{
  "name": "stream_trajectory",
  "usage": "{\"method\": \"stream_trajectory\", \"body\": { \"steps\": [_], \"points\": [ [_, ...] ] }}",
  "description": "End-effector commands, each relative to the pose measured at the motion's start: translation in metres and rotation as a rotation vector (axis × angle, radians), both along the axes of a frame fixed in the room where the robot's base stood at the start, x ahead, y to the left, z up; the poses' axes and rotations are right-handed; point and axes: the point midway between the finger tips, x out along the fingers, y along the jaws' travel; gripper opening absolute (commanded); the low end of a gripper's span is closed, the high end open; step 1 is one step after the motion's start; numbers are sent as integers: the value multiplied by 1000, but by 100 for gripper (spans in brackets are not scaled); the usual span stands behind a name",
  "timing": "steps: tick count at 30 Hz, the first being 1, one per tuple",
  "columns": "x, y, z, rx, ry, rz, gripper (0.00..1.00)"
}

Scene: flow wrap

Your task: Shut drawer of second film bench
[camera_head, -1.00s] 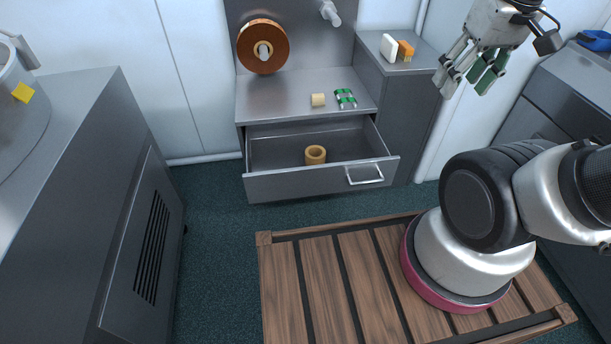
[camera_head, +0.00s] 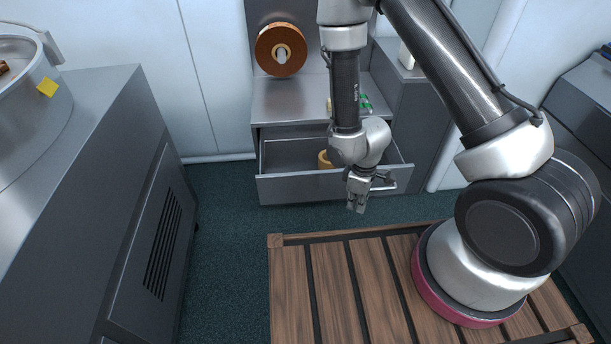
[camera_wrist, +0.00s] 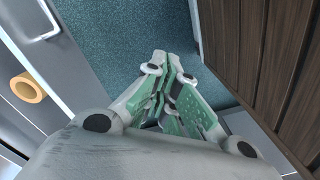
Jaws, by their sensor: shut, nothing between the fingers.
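The metal film bench (camera_head: 290,100) stands against the back wall with its drawer (camera_head: 300,189) pulled out. A tan ring-shaped core (camera_head: 324,160) lies in the drawer, partly hidden by my arm; it also shows in the wrist view (camera_wrist: 27,88). The drawer's bar handle (camera_head: 402,184) is on the right of its front, partly behind my gripper; it also shows in the wrist view (camera_wrist: 46,22). My gripper (camera_head: 356,208) points down in front of the drawer front, near the handle. Its fingers (camera_wrist: 168,88) are shut and empty, above the floor.
A slatted wooden platform (camera_head: 335,290) lies in front of the bench, under my base. A grey cabinet (camera_head: 130,190) stands at the left. A copper-coloured film roll (camera_head: 268,50) is mounted above the bench top. Dark green floor (camera_head: 225,230) is clear between them.

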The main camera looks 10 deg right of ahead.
Motion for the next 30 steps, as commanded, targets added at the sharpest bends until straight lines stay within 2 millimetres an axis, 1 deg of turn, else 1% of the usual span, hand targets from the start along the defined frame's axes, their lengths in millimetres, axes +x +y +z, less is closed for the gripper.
{"method": "stream_trajectory", "body": {
  "steps": [1, 2, 3, 5, 7, 9, 12, 15, 16, 20, 23, 30],
  "points": [
    [2, 8, -21, 34, -38, 63, 0],
    [7, 14, -29, 59, -73, 98, 0],
    [16, 22, -37, 94, -125, 142, 0],
    [33, 35, -41, 146, -216, 201, 0],
    [60, 54, -33, 204, -336, 265, 0],
    [81, 69, -22, 247, -442, 322, 0],
    [101, 83, -8, 285, -559, 386, 0],
    [112, 91, 0, 297, -625, 432, 0],
    [113, 92, 0, 296, -631, 442, 0],
    [118, 96, -10, 292, -630, 452, 0],
    [126, 102, -25, 292, -629, 451, 0],
    [151, 122, -66, 292, -629, 450, 0]
  ]
}}
